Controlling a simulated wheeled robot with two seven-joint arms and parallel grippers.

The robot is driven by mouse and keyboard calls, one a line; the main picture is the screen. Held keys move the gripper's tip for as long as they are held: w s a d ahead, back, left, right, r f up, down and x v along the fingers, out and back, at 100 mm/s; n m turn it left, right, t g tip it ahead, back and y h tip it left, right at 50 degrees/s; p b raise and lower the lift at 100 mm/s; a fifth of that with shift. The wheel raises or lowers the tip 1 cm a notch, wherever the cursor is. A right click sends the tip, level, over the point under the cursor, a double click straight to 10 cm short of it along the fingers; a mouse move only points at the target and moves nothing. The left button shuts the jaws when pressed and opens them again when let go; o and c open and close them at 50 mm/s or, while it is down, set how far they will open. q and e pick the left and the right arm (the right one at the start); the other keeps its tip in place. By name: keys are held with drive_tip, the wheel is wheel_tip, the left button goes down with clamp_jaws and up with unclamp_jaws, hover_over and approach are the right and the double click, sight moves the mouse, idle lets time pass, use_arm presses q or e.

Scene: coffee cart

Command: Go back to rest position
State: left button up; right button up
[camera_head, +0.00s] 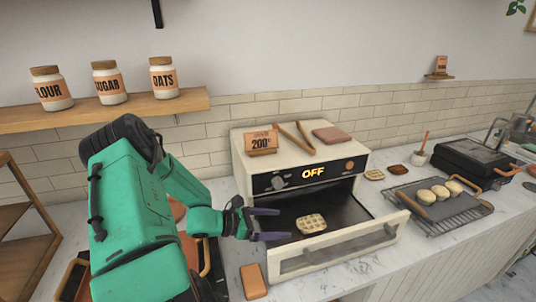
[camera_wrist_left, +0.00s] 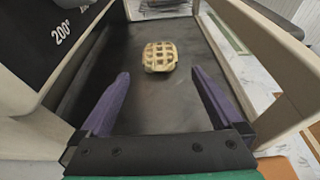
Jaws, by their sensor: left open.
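My left gripper (camera_head: 268,224) is open and empty at the left part of the open oven (camera_head: 300,187). Its two purple fingers (camera_wrist_left: 166,100) show apart in the left wrist view. A waffle (camera_head: 311,223) lies on the dark tray (camera_head: 345,213) inside the oven. In the left wrist view the waffle (camera_wrist_left: 160,56) lies beyond the fingertips, apart from them. The oven's display reads OFF, and its front door (camera_head: 335,252) is lowered. My right gripper is not in view.
A sign (camera_head: 262,141), tongs (camera_head: 297,136) and a brown block (camera_head: 332,135) are on the oven top. An orange block (camera_head: 253,281) lies on the counter in front. A rack with buns (camera_head: 439,193) and a black press (camera_head: 470,158) stand right. Jars (camera_head: 108,83) stand on the shelf.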

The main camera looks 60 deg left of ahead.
use_arm(q)
drive_tip(key=shift+v, duration=1.5)
drive_tip(key=shift+w, duration=0.15)
